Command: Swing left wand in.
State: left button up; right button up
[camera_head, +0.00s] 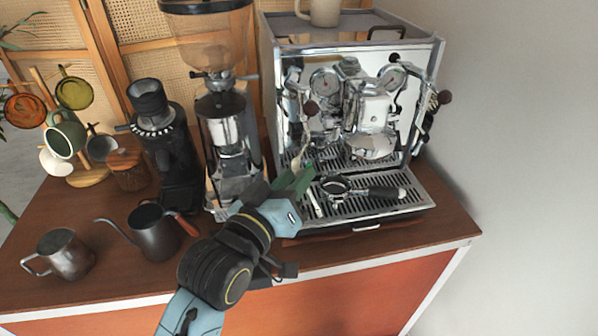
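The espresso machine (350,95) stands at the back right of the cart. Its left wand (303,140) hangs down at the machine's left front, below a dark round knob (311,108). My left gripper (297,178) reaches up from the bottom, with its green fingers at the wand's lower end, over the left part of the drip tray (385,208). The fingers overlap the wand tip in the picture, so I cannot tell whether they touch or grip it. My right gripper is not in view.
A portafilter (338,187) with a dark handle lies on the drip tray, just right of my gripper. A grinder (222,120) stands close on the left. A kettle (152,232), a metal pitcher (66,254) and a mug tree (88,174) stand farther left.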

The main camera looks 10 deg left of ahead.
pick_arm(q)
jog(key=shift+x, duration=1)
grip_shut()
